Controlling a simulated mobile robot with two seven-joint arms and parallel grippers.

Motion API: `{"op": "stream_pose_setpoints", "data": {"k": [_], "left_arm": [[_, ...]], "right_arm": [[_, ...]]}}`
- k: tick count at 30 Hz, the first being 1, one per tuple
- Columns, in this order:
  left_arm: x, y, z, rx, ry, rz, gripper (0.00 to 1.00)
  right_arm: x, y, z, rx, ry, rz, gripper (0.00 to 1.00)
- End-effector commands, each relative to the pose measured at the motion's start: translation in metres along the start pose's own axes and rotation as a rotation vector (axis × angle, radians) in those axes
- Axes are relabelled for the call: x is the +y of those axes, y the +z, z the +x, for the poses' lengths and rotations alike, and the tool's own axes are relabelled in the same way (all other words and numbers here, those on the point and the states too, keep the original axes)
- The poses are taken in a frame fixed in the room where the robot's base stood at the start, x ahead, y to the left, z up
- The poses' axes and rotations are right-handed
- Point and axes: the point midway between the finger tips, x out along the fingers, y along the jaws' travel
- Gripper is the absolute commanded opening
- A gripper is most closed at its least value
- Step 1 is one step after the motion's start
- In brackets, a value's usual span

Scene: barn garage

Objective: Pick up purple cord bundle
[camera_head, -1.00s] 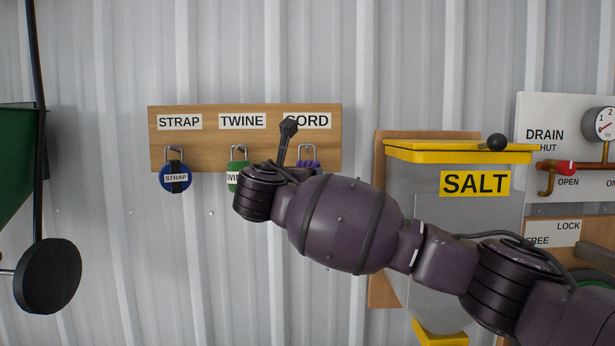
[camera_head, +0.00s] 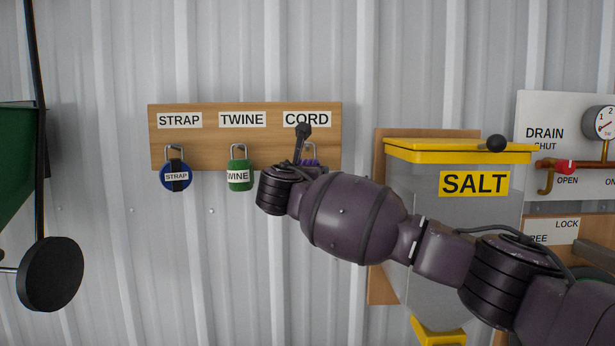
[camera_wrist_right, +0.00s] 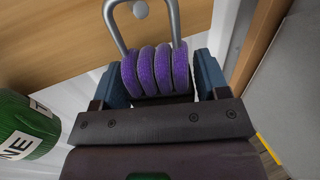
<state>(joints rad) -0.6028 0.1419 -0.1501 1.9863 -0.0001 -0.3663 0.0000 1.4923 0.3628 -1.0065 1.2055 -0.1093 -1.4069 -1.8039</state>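The purple cord bundle (camera_wrist_right: 156,70) hangs on a metal hook (camera_wrist_right: 176,22) in the right wrist view, its coils upright side by side. In the head view only a bit of the bundle (camera_head: 311,162) shows under the CORD label; my right wrist hides the rest. My right gripper (camera_wrist_right: 161,76) has its blue fingers apart, one on each side of the bundle. The fingers sit very close to it; I cannot tell whether they touch it. My left gripper is not in view.
The wooden hook board (camera_head: 210,142) also holds a green twine bundle (camera_head: 240,181) and a blue strap bundle (camera_head: 176,181), both left of my right wrist. A salt bin (camera_head: 460,215) with a yellow lid stands close on the right. A black disc (camera_head: 50,274) is at far left.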

Motion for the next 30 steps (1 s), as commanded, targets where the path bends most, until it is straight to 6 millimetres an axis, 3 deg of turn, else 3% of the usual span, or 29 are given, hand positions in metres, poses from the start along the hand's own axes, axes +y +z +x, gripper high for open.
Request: {"op": "stream_pose_setpoints", "data": {"k": [1, 8, 16, 21, 26, 30], "left_arm": [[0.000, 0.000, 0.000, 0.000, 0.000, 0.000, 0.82], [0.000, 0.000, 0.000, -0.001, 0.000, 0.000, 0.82], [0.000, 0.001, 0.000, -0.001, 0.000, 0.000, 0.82], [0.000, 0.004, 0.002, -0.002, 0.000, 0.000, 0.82], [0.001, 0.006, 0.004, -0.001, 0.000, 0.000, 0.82], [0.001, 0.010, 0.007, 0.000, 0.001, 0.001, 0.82]], "right_arm": [[0.000, 0.000, 0.000, 0.000, 0.000, 0.000, 0.60], [0.000, 0.001, 0.000, -0.001, 0.000, 0.000, 0.27], [0.000, 0.003, 0.000, -0.001, 0.000, 0.001, 0.27], [0.000, 0.018, 0.000, -0.004, -0.001, 0.002, 0.27], [0.000, 0.015, -0.024, -0.003, 0.003, 0.001, 0.27], [0.000, 0.014, -0.056, -0.003, 0.005, 0.002, 0.27]]}}
